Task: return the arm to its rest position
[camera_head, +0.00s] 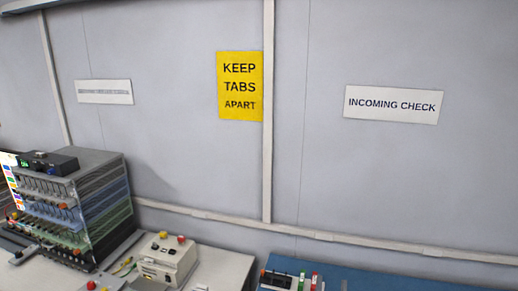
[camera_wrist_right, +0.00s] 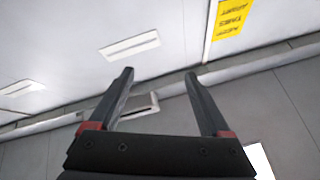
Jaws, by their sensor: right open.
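My right gripper (camera_wrist_right: 159,73) shows in the right wrist view. Its two dark fingers are spread wide apart with nothing between them, and red parts sit at their bases. I cannot clearly make out either gripper in the head view. My left gripper is not in view.
In the head view, a rack of stacked layers (camera_head: 100,205) and a beige device with coloured buttons (camera_head: 168,262) stand at the lower left. A blue surface (camera_head: 420,283) is at the lower right. Yellow (camera_head: 240,86) and white (camera_head: 393,104) signs hang on the wall.

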